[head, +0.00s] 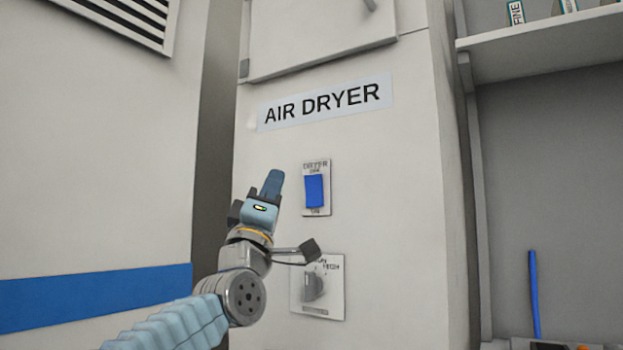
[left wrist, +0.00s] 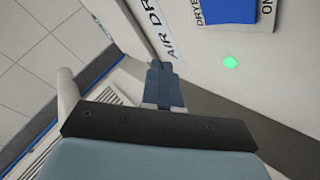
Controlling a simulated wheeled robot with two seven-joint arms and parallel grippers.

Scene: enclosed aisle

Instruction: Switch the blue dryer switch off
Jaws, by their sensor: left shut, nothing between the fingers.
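The blue dryer switch (head: 315,190) is a blue rocker on a small light plate on the front of the air dryer cabinet, below the AIR DRYER label (head: 325,102). Which way the rocker is tilted I cannot tell. In the left wrist view the blue switch (left wrist: 229,10) shows at the top right, cut off by the edge, with DRYER and ON lettering beside it. My left gripper (head: 271,183) is shut and empty, to the left of the switch plate and apart from it in the picture. Its closed fingers show in the left wrist view (left wrist: 163,85). My right gripper is not in view.
A second plate with a grey knob (head: 313,286) is below the switch, partly behind my left wrist parts. A shelf (head: 540,45) with small labelled items is at the right. A blue upright rod (head: 534,292) stands below it.

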